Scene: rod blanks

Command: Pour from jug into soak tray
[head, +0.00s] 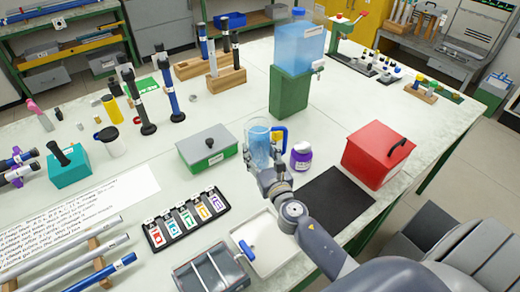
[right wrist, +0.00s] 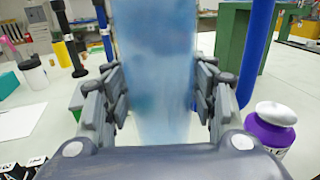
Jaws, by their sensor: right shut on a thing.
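A clear jug (head: 259,138) with bluish contents and a blue handle stands roughly upright near the middle of the table. My right gripper (head: 262,166) is shut on its body. In the right wrist view the jug (right wrist: 155,60) fills the space between the two fingers. I cannot tell whether its base touches the table. A shallow white tray (head: 272,262) lies in front of it, to the left of my right forearm, with a blue-handled tool on its left edge. The tray looks empty. My left gripper is not in view.
A purple-white jar (head: 301,157) stands close right of the jug. A grey lidded box (head: 207,148) is to its left, a red box (head: 377,154) and dark mat (head: 335,199) to its right. A water tank on a green stand (head: 290,92) is behind.

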